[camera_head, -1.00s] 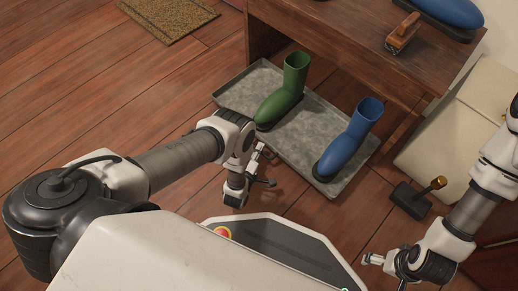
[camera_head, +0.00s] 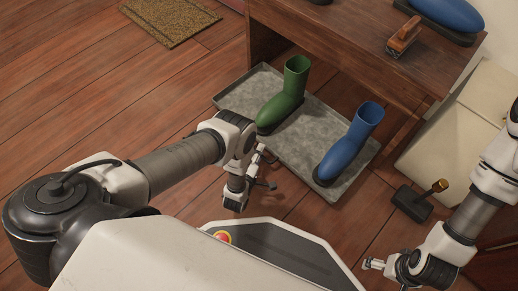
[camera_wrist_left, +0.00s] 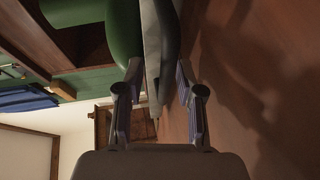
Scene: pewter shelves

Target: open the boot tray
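The boot tray (camera_head: 300,146) is a grey metal tray on the wooden floor, partly under a wooden bench. A green boot (camera_head: 284,95) stands on its left part and a blue boot (camera_head: 350,142) on its right part. My left gripper (camera_head: 267,168) is at the tray's near edge. In the left wrist view, the fingers (camera_wrist_left: 157,85) are apart, with the tray's edge (camera_wrist_left: 153,45) showing between them; contact cannot be made out. The green boot (camera_wrist_left: 122,30) also shows there. My right gripper (camera_head: 385,272) is low at the right, away from the tray; its opening is unclear.
The wooden bench (camera_head: 345,50) stands over the tray's far side, with a brush (camera_head: 404,36) on top. A dark block with an upright handle (camera_head: 412,203) is on the floor at right, beside a cream cushion-like piece (camera_head: 465,125). A doormat (camera_head: 172,20) lies far left. Floor left of the tray is clear.

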